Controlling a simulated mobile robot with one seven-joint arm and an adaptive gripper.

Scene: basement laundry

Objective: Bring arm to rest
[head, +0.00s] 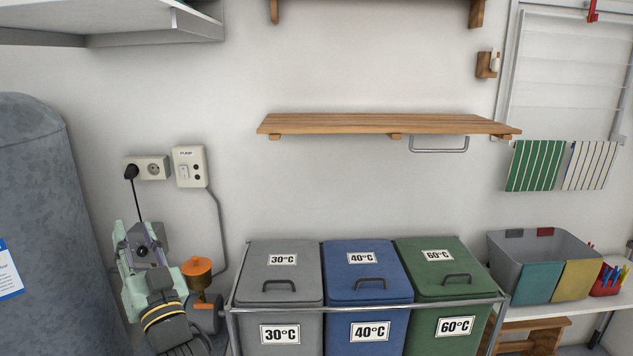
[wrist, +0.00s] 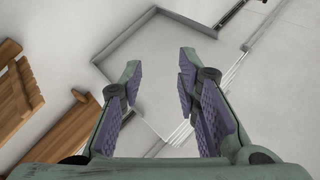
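My gripper (head: 141,245) shows at the lower left of the head view, raised in front of the wall, left of the lidded bins. In the wrist view its two fingers with purple pads stand well apart, and nothing shows between them (wrist: 158,68). The gripper is open and empty. My forearm is cut off by the lower edge of the head view.
A grey tank (head: 40,210) stands left of my gripper. A socket (head: 153,168), a switch box (head: 190,166) and an orange-topped pump (head: 197,268) are close by. Grey (head: 280,258), blue (head: 365,258) and green (head: 440,258) bins stand right, below a wooden shelf (head: 385,124).

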